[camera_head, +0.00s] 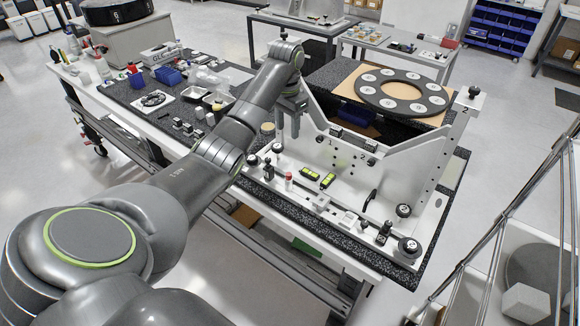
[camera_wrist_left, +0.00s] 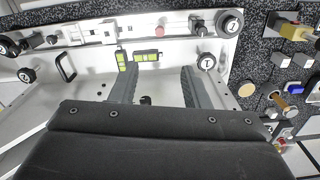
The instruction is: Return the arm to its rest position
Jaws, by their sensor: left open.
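My left arm reaches across the table from the lower left of the head view. Its gripper (camera_head: 288,122) points down beside the left end of the white mirror fixture (camera_head: 430,150). In the left wrist view the two grey fingers (camera_wrist_left: 160,82) are spread apart with nothing held between them. Beyond the fingertips lie two yellow-green levels (camera_wrist_left: 146,57) on the white base; these levels (camera_head: 318,177) also show in the head view. I cannot tell whether the fingers touch the fixture. My right gripper is not in view.
Black knobs (camera_head: 403,211) stand on the white base. Blue bins (camera_head: 168,75), small blocks and bottles crowd the left table. A metal rack (camera_head: 490,240) stands at right; open floor (camera_head: 500,120) lies beyond.

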